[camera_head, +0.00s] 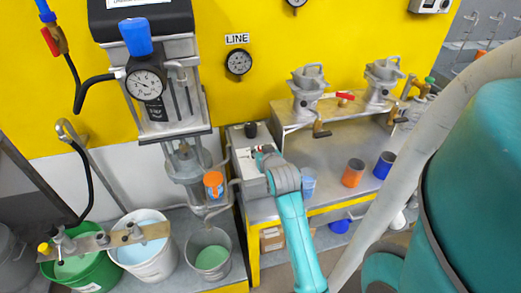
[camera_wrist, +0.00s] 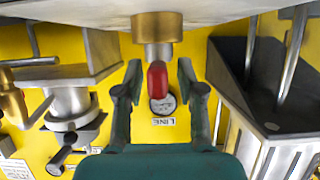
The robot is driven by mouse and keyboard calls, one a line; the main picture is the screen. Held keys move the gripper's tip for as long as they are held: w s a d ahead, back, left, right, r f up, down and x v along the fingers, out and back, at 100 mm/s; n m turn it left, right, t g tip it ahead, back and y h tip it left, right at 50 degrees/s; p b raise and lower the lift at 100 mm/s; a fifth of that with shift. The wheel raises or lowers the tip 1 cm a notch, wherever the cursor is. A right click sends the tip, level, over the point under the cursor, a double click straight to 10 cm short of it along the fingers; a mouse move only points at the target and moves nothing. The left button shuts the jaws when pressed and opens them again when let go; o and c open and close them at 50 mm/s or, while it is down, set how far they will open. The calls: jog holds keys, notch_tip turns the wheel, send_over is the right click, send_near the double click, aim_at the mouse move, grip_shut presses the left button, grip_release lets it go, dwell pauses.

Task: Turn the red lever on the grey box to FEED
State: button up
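The grey box (camera_head: 243,160) stands at the left end of the metal bench in the head view, with a black knob on top. My gripper (camera_head: 262,155) is over its upper face and hides part of it. In the wrist view the red lever (camera_wrist: 157,80) shows beyond a brass hub (camera_wrist: 157,28). My gripper (camera_wrist: 158,76) is open, with one finger on each side of the lever and visible gaps between. The FEED marking cannot be read in either view.
A round gauge (camera_head: 239,62) marked LINE is on the yellow wall behind the box. A drum-like machine with a dial (camera_head: 145,84) stands to the left.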

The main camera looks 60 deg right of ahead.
jog(key=shift+w+d+f, duration=0.15)
jog(key=shift+d, duration=0.1)
grip_shut()
jog(key=shift+m+g+h, duration=0.3)
jog(key=shift+m+g, duration=0.1)
jog(key=m+g+h, duration=0.2)
jog(key=m+g, duration=0.2)
jog(key=shift+s+d+m+g, duration=0.1)
jog(key=shift+s+m+g, duration=0.15)
jog(key=shift+m+g, duration=0.9)
jog(key=shift+s+d+m+g, duration=0.1)
jog(key=shift+s+m+g, duration=0.15)
jog(key=shift+m+g, duration=0.85)
jog(key=shift+g, duration=0.45)
